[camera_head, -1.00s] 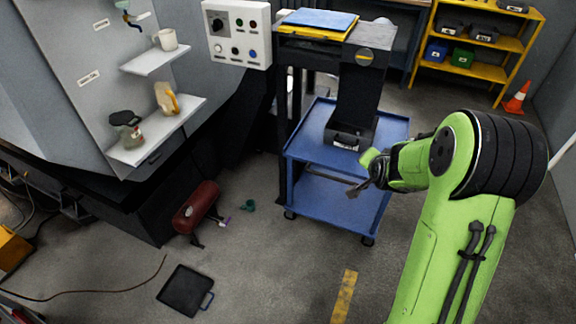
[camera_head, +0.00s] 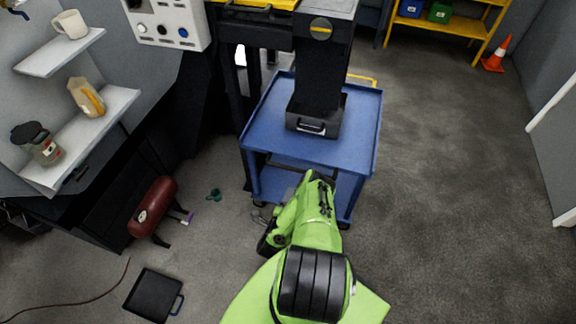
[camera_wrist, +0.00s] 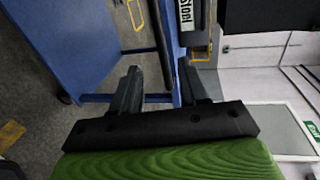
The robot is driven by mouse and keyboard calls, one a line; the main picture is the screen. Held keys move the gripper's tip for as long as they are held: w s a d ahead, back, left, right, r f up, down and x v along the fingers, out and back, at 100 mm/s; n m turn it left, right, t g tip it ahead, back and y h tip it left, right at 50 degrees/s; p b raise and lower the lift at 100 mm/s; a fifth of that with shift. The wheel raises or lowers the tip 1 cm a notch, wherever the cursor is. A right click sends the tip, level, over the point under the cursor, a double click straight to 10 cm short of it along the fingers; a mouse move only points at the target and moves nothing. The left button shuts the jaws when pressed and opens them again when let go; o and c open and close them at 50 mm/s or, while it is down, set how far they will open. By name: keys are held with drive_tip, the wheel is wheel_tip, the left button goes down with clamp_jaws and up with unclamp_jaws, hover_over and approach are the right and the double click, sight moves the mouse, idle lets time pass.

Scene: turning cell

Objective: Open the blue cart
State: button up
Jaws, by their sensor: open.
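The blue cart (camera_head: 352,135) stands on the floor with an upper tray and a lower shelf. My gripper (camera_head: 262,217) is low at the cart's near side; my arm hides part of the lower shelf and front. In the wrist view my gripper (camera_wrist: 160,82) is open, its two dark fingers apart. A dark bar runs between the fingers in that picture, but I cannot tell whether either finger touches it. A blue panel of the cart (camera_wrist: 75,40) fills the left of the wrist view. No opened part of the cart shows.
A dark box with a handle (camera_head: 315,122) sits on the cart's tray below a black column (camera_head: 320,65). A red tank (camera_head: 153,207) and a black pan (camera_head: 153,296) lie on the floor at left. Open floor (camera_head: 455,190) extends right, with an orange cone (camera_head: 496,54) at the back.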

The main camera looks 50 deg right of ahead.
sight(300, 171)
drive_tip(key=b+x, duration=0.9)
drive_tip(key=x, duration=0.6)
drive_tip(key=shift+d+f+b, duration=0.1)
drive_tip(key=shift+d+b, duration=0.1)
drive_tip(key=shift+b, duration=0.15)
clamp_jaws()
